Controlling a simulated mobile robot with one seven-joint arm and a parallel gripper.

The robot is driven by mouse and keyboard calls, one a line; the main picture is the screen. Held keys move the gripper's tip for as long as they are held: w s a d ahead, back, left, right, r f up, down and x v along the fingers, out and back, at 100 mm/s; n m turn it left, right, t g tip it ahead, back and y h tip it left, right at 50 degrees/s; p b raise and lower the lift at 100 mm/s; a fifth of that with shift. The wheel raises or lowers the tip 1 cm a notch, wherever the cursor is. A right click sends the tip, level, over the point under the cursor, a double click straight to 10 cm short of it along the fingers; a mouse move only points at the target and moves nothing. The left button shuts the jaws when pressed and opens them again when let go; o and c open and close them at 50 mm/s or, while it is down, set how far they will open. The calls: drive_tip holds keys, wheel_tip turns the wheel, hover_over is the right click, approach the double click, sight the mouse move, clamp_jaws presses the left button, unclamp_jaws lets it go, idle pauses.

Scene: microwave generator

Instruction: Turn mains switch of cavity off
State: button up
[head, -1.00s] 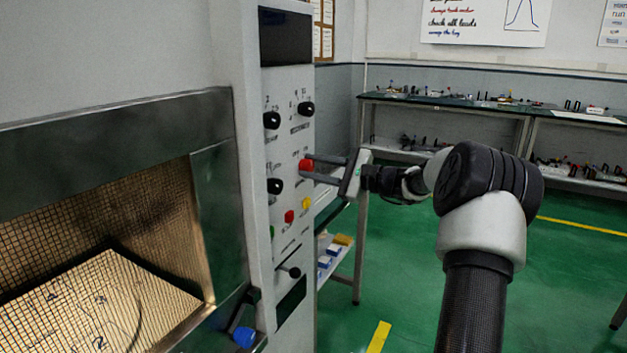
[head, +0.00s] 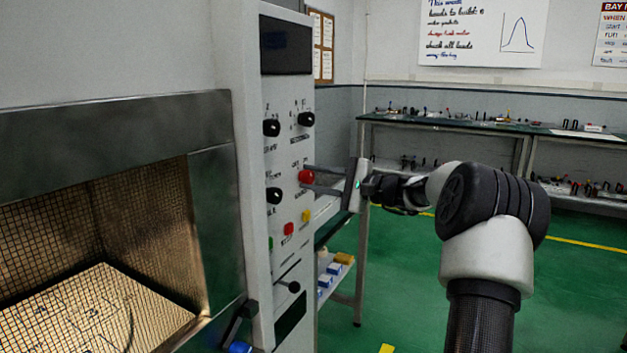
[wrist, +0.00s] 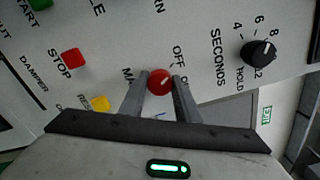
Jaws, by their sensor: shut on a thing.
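The mains switch is a round red knob (head: 306,176) on the front panel of the generator, to the right of the cavity. It also shows in the wrist view (wrist: 160,82), with a pale pointer line and the words OFF and ON beside it; the line slants up to the right. My gripper (head: 308,178) reaches the panel from the right. In the wrist view, its two fingers (wrist: 160,92) lie one on each side of the red knob and are shut on it. The cavity (head: 100,270) is open to view, with mesh walls.
Black knobs (head: 271,128) sit above and left of the switch. A red STOP button (wrist: 70,62) and a yellow button (wrist: 101,103) are close by. A black-ended lever (head: 292,287) sticks out lower down. Benches (head: 450,124) stand behind; green floor is clear at right.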

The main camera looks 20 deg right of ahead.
drive_tip(key=o, duration=1)
drive_tip(key=shift+o, duration=0.2)
drive_tip(key=shift+d, duration=0.1)
drive_tip(key=p+v, duration=0.2)
drive_tip(key=v, duration=1.5)
drive_tip(key=shift+s, duration=0.2)
